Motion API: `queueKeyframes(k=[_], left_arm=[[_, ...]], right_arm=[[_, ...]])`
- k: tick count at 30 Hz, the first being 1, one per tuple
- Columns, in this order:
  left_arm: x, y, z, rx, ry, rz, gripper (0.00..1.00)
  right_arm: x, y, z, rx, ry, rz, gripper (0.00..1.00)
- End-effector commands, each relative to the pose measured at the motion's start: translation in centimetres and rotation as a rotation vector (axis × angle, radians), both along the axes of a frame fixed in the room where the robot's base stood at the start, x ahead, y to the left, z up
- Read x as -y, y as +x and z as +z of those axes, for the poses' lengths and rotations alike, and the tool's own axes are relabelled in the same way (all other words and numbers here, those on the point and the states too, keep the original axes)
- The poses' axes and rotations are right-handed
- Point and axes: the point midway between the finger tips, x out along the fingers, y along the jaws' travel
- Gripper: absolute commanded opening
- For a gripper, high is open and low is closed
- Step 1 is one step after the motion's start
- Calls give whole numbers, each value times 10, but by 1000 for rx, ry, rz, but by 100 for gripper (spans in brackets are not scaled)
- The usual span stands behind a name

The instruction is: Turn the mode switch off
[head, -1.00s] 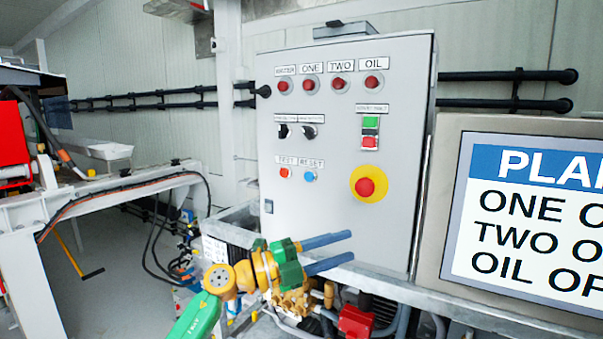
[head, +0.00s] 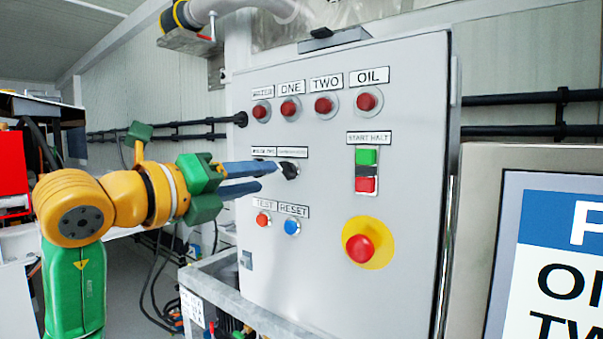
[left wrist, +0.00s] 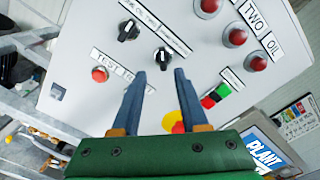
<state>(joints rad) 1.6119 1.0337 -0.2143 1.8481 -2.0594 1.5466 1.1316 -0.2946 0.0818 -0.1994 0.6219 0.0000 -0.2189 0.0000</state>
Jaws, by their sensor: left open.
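Two black rotary switches sit side by side on the grey control panel (head: 330,210); their labels are too small to read, so I cannot tell which is the mode switch. The right-hand switch (head: 289,169) shows in the head view; the left-hand one is hidden behind my fingers there. In the left wrist view the left-hand switch (left wrist: 128,30) and right-hand switch (left wrist: 163,58) both show. My left gripper (head: 267,177) is open, its blue fingers pointing at the panel. In the wrist view its fingertips (left wrist: 158,71) lie just short of the right-hand switch, which lines up between them. Contact is unclear.
Several red lamps (head: 322,105) line the panel's top. A green-and-red start/halt button (head: 366,170) and a yellow-ringed emergency stop (head: 360,248) sit right of the switches. Orange (head: 263,219) and blue (head: 291,227) buttons lie just below the fingers. A framed screen stands right.

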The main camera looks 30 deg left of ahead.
Motion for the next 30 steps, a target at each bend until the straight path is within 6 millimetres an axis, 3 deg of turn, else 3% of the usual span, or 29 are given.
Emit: queueKeyframes(k=[9, 19, 20, 24, 30], left_arm=[[5, 58, 2, -4, -2, -3, 44], [6, 69, -1, -2, 0, -2, 44], [6, 69, -1, -2, 0, -2, 38], [6, 68, -1, -2, 0, -2, 1], [6, 68, -1, -1, 1, -3, 0]], right_arm=[[-1, -7, 24, -13, 1, -1, 50], [-2, -5, 25, -11, 3, -1, 50], [-2, -5, 25, -11, 3, -1, 50], [-2, -5, 25, -10, 3, -1, 50], [-2, -4, 25, -9, 3, 0, 50]])
